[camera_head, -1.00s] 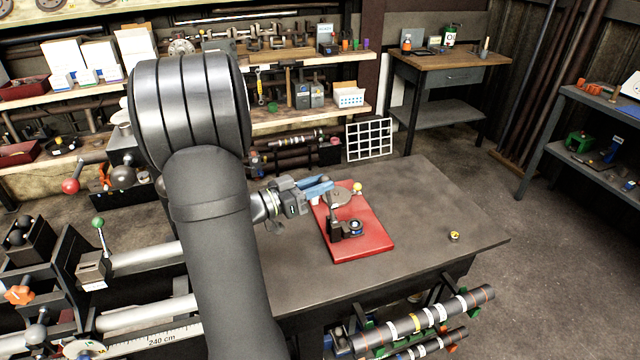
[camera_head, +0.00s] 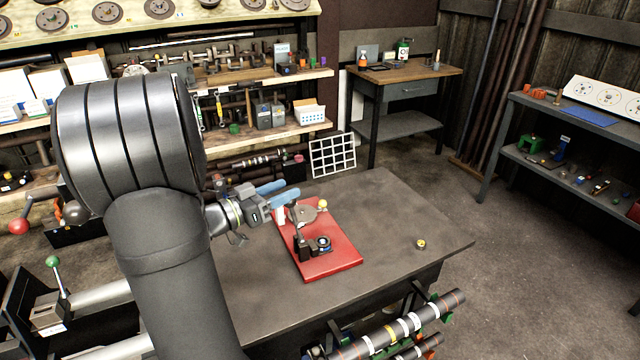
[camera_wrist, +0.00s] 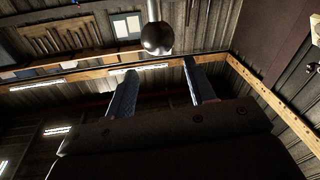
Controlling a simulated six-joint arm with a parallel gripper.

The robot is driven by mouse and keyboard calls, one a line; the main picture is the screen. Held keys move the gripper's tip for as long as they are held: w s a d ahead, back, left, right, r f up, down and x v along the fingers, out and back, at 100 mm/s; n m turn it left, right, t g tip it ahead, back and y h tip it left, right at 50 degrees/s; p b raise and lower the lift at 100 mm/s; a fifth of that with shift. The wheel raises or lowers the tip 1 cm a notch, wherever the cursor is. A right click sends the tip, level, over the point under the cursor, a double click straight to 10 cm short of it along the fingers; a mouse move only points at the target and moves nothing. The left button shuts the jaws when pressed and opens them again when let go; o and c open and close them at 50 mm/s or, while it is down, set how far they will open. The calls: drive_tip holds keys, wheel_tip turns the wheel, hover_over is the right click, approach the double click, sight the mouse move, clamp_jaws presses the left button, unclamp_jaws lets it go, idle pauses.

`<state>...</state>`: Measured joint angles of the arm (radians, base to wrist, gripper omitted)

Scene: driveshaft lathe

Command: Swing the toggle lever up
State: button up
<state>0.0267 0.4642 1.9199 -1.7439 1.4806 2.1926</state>
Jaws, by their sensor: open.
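A red base plate (camera_head: 335,262) lies on the dark table. It carries a small fixture with a grey disc (camera_head: 303,213), a yellow ball knob (camera_head: 323,204) and a black clamp block (camera_head: 318,245) near its front. I cannot tell clearly which part is the toggle lever. My gripper (camera_head: 291,188) has blue fingers and is open, above the plate's back-left corner, pointing right. It looks apart from the yellow knob. In the wrist view the fingers (camera_wrist: 160,88) stand apart with nothing between them. A dark ball on a rod (camera_wrist: 157,38) shows beyond them; I cannot tell what it belongs to.
A small brass-coloured part (camera_head: 420,244) lies on the table (camera_head: 400,215) to the right, with bare surface around it. A white wire rack (camera_head: 332,155) stands behind. Striped shafts (camera_head: 400,328) rest on a rack below the front edge.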

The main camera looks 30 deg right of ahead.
drive_tip(key=s+d+r, duration=0.6)
drive_tip(key=s, duration=0.3)
drive_tip(key=shift+s+d+r, duration=0.3)
drive_tip(key=shift+r, duration=0.05)
drive_tip(key=shift+w, duration=0.1)
hover_over(294, 220)
drive_tip(key=a, duration=0.2)
wheel_tip(294, 220, down, 7)
drive_tip(key=shift+w+a+f, duration=0.1)
drive_tip(key=shift+a+f, duration=0.1)
drive_tip(key=shift+f, duration=0.7)
drive_tip(key=shift+w+a+f, duration=0.1)
drive_tip(key=shift+a+f, duration=0.05)
drive_tip(key=shift+f, duration=0.75)
